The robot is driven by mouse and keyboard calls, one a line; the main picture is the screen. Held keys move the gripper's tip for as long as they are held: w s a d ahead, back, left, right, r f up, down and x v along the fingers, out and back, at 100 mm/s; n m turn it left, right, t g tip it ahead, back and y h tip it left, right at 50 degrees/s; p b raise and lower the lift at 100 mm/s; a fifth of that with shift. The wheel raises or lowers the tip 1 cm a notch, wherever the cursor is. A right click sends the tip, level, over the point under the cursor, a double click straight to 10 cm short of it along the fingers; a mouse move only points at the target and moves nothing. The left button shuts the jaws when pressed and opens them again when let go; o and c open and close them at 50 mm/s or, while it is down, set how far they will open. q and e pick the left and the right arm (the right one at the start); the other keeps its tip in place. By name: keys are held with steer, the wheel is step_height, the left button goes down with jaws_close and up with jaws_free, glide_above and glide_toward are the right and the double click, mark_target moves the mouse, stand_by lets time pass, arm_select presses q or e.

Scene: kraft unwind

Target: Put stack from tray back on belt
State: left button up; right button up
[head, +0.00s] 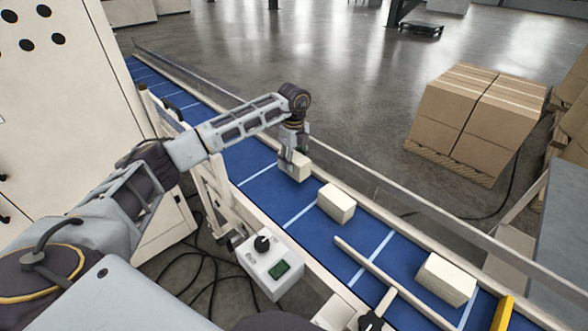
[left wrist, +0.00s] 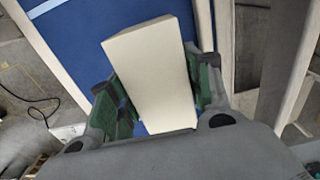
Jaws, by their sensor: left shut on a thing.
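My left gripper (head: 292,160) is at the blue belt (head: 262,187), shut on a cream stack (head: 297,170). In the left wrist view the same stack (left wrist: 152,72) sits between the green-padded fingers (left wrist: 158,88), with the blue belt behind it. The stack is at or just above the belt surface; I cannot tell if it touches. Two more cream stacks lie on the belt nearer to me: one in the middle (head: 336,203) and one at the lower right (head: 446,279). No tray can be made out. My right gripper is not in view.
A light guide bar (head: 385,278) crosses the belt between the two nearer stacks. A clear rail runs along the far side. Cardboard boxes (head: 470,120) stand beyond it. The belt's upper left stretch is clear.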

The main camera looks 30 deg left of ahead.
mark_target(294, 156)
arm_select(q)
steer(key=shift+f, duration=1.85)
steer(key=shift+f, duration=0.2)
steer(key=o, duration=1.2)
steer(key=shift+r, duration=0.2)
steer(key=shift+r, duration=6)
